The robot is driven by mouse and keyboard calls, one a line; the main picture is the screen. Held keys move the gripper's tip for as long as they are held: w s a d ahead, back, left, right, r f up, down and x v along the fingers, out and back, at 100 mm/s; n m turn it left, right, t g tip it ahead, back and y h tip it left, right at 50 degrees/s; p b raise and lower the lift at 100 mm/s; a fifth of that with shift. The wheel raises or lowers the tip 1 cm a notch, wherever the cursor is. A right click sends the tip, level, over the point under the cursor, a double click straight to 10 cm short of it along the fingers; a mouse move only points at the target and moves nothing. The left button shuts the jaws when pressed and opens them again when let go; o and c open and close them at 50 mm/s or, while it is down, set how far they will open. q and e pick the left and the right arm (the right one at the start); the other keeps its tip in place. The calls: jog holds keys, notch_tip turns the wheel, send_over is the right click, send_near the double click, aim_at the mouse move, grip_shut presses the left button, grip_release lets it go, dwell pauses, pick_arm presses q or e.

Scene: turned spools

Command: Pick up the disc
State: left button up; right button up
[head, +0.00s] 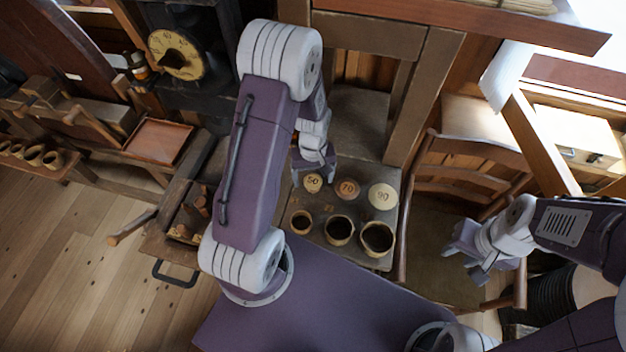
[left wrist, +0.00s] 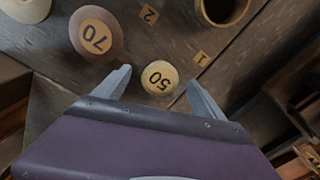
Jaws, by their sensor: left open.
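A small pale disc marked 50 (head: 313,183) lies on the brown table (head: 330,262); it also shows in the left wrist view (left wrist: 159,77). A brown disc marked 70 (head: 347,189) and a larger pale disc marked 90 (head: 383,196) lie to its right. My left gripper (head: 314,171) is open and empty at the table. In the left wrist view its fingers (left wrist: 158,82) appear on either side of the 50 disc; contact cannot be told. My right gripper (head: 474,259) is open and empty, off to the right, beside the chair.
Three hollow wooden cups (head: 378,253) of rising size stand in a row on the table, nearer than the discs. Number labels sit between the rows. A wooden chair (head: 455,165) is at the table's right.

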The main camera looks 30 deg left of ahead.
pick_arm(q)
jog(key=shift+s, duration=0.2)
jog(key=shift+w+f, duration=0.15)
jog(key=shift+f, duration=0.05)
jog(key=c, duration=1.4)
